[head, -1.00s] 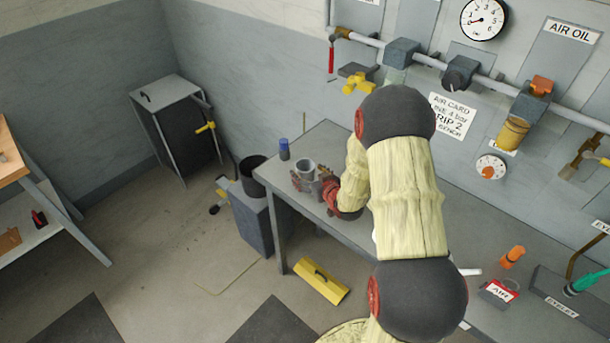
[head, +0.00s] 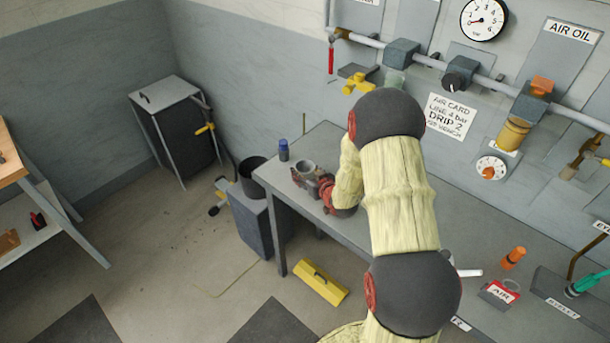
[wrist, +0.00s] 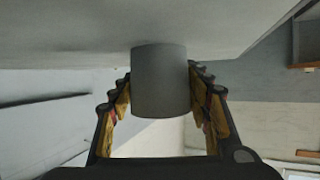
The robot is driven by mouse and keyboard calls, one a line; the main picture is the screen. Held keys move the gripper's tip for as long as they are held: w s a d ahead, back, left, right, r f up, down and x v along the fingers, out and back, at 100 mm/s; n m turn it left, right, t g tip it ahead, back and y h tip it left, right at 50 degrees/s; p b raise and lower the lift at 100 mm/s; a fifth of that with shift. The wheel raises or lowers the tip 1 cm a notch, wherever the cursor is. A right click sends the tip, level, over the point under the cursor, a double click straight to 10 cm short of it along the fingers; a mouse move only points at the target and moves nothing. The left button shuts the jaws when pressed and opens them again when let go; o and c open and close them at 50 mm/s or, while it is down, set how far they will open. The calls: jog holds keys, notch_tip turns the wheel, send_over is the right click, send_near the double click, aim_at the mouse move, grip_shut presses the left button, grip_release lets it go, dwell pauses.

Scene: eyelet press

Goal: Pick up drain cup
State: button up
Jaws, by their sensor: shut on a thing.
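The drain cup (head: 307,165) is a small grey cylinder, upright with its open mouth up, near the far left corner of the workbench. My gripper (head: 308,180) is shut on it, with fingers on both sides of its wall. In the wrist view the cup (wrist: 160,82) fills the space between the two fingers, and my gripper (wrist: 160,98) frames it left and right. I cannot tell whether its base touches the bench top.
A dark bin (head: 252,176) sits beside the bench's left end. The wall with pipes and valves runs behind the bench.

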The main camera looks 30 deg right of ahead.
jog(key=c, duration=0.5)
jog(key=shift+r, duration=0.15)
